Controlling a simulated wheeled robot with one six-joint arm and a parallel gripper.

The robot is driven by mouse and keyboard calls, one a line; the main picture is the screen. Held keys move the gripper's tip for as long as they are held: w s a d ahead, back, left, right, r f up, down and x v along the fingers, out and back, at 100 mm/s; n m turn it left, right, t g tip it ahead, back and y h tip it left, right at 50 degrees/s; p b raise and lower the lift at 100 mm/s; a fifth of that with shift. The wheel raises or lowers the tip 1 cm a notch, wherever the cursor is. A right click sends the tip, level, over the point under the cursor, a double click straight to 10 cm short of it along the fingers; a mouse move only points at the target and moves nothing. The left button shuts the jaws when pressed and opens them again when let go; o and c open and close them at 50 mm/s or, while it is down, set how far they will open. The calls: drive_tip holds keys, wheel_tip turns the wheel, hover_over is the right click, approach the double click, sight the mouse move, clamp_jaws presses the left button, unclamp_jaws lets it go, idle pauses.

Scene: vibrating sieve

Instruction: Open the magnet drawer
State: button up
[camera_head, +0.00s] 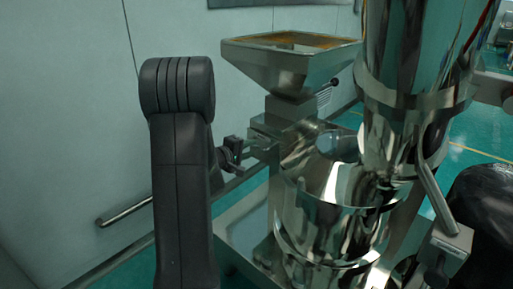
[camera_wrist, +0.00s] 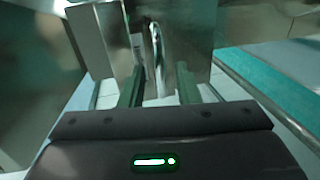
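My gripper (camera_wrist: 159,80) is open in the wrist view, its two dark fingers apart. A curved, shiny metal handle (camera_wrist: 156,45) stands upright between and beyond the fingers, with visible gaps on both sides. It appears to belong to the magnet drawer, but I cannot tell where the drawer front begins. Grey metal panels (camera_wrist: 100,38) lie around the handle. In the head view my gripper (camera_head: 251,148) is beside the metal housing below the hopper, partly hidden by my arm. The handle cannot be made out clearly there.
A square hopper (camera_head: 290,60) sits above the housing. A large polished cylindrical sieve body (camera_head: 330,205) stands close to the right of my gripper. A wall (camera_head: 70,110) with a rail (camera_head: 125,210) runs along the left. Green floor shows below.

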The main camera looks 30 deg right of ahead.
sight(256, 147)
drive_tip(key=shift+x, duration=1.95)
clamp_jaws()
